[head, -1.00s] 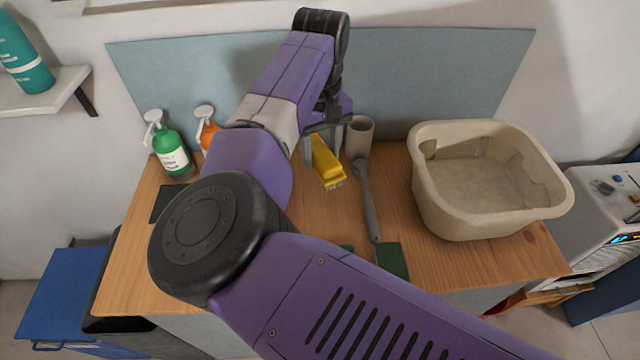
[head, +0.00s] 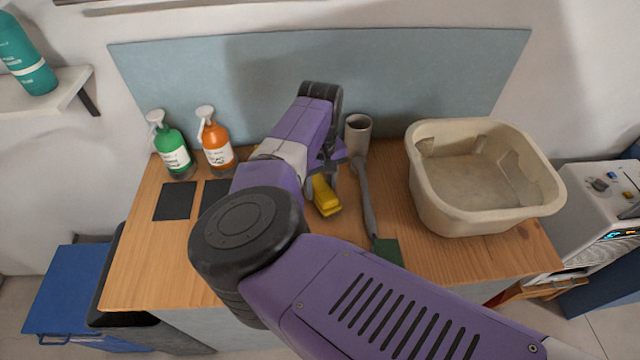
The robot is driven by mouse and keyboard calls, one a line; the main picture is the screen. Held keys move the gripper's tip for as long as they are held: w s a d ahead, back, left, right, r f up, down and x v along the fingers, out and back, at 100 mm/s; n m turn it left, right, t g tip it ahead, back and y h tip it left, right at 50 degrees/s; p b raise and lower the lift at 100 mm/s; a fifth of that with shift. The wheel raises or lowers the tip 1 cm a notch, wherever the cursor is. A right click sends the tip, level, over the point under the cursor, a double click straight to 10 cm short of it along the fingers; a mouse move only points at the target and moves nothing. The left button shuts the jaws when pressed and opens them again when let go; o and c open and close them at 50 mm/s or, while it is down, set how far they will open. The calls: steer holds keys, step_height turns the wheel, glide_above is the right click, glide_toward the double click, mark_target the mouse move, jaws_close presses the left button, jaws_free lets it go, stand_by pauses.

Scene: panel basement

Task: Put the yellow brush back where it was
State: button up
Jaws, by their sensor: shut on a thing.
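The yellow brush (head: 325,196) is in the head view, near the middle of the wooden counter. My gripper (head: 325,178) is shut on it from above, with my wrist and arm hiding much of the fingers and the brush's far end. I cannot tell whether the brush touches the counter or hangs just above it. A grey-handled tool (head: 367,198) lies just to the right of the brush, its lower end by a dark green patch (head: 388,250).
A beige cup (head: 357,135) stands behind the brush. A large beige basin (head: 480,190) fills the counter's right side. Green (head: 170,148) and orange (head: 215,145) pump bottles stand at the back left, with dark squares (head: 175,201) before them. The counter's left front (head: 150,270) is clear.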

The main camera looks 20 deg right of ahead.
mark_target(320, 185)
steer(key=o, duration=1.2)
step_height(320, 185, up, 12)
steer(key=b, duration=0.2)
steer(key=shift+b, duration=0.35)
